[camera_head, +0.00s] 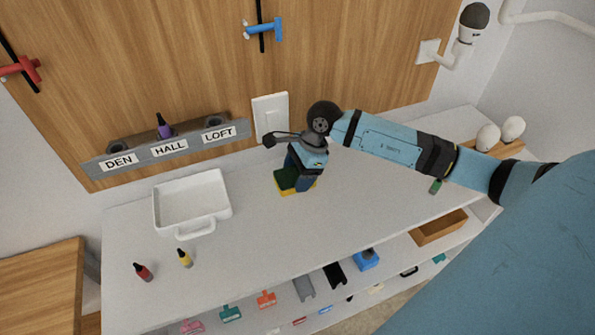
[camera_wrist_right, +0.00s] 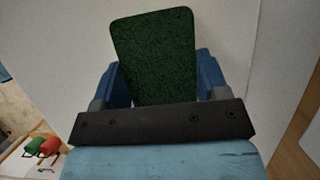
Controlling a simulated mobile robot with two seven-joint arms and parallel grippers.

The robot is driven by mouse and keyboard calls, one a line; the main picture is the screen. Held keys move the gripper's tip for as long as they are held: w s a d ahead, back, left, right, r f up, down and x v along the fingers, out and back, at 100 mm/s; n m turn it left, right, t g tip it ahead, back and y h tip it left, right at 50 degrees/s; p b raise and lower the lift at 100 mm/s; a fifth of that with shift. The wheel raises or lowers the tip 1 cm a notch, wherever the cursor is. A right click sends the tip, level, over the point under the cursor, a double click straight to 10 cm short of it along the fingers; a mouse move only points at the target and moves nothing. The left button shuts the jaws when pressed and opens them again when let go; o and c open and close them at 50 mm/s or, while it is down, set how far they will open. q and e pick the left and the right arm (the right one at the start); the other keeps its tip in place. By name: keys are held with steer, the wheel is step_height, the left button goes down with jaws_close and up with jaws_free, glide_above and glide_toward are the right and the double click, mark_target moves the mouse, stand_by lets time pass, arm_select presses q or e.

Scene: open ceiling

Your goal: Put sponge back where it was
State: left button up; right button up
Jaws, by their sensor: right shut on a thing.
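The sponge (camera_head: 284,182), dark green with a yellow layer, is at the back middle of the white counter (camera_head: 345,215). My right gripper (camera_head: 299,177) is shut on it. I cannot tell whether the sponge touches the counter or is just above it. In the right wrist view the green face of the sponge (camera_wrist_right: 155,50) sticks out past the blue fingers of my right gripper (camera_wrist_right: 160,80), one on each side. My left gripper is not in view.
A white tray (camera_head: 160,210) stands left of the sponge. Red (camera_head: 143,272) and yellow (camera_head: 184,258) bottles stand in front of it. A labelled rack (camera_head: 185,147) holds a purple bottle (camera_head: 163,126). A green item (camera_head: 436,186) is at right. The counter between is clear.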

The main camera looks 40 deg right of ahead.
steer(key=shift+f, duration=0.1)
steer(key=o, duration=0.8)
steer(key=shift+r, duration=0.35)
steer(key=b+v, duration=0.1)
steer(key=v, duration=1)
steer(key=shift+d+r, duration=0.2)
steer(key=shift+r, duration=0.05)
steer(key=shift+s, duration=0.15)
